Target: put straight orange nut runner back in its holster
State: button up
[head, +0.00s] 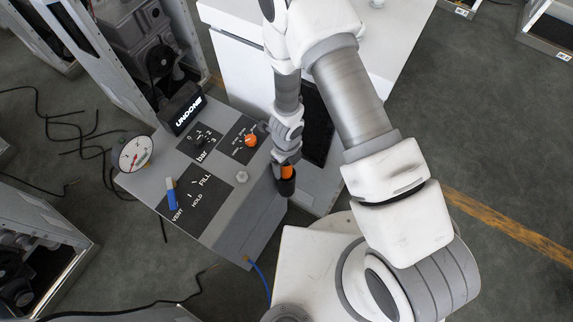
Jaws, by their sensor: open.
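The orange nut runner (288,171) shows as a short orange piece at the right side of the grey panel box. It stands in or directly above a dark cup-shaped holster (286,187); I cannot tell how deep it sits. My gripper (285,159) is just above the orange piece, at the end of my arm reaching down. Its jaws are open, but the fingers are small and partly hidden. I cannot tell whether they touch the tool.
The grey panel box (232,207) carries an orange knob (251,140), a blue-handled valve lever (171,194), a pressure gauge (135,153) and a black UNDONE display (184,112). A white cabinet (237,62) stands behind. Black cables (70,140) lie on the floor at left.

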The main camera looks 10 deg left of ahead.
notch_tip(320, 180, up, 11)
jog(key=p, duration=0.3)
jog(key=shift+f+p, duration=0.1)
jog(key=shift+p, duration=0.2)
jog(key=shift+s, duration=0.15)
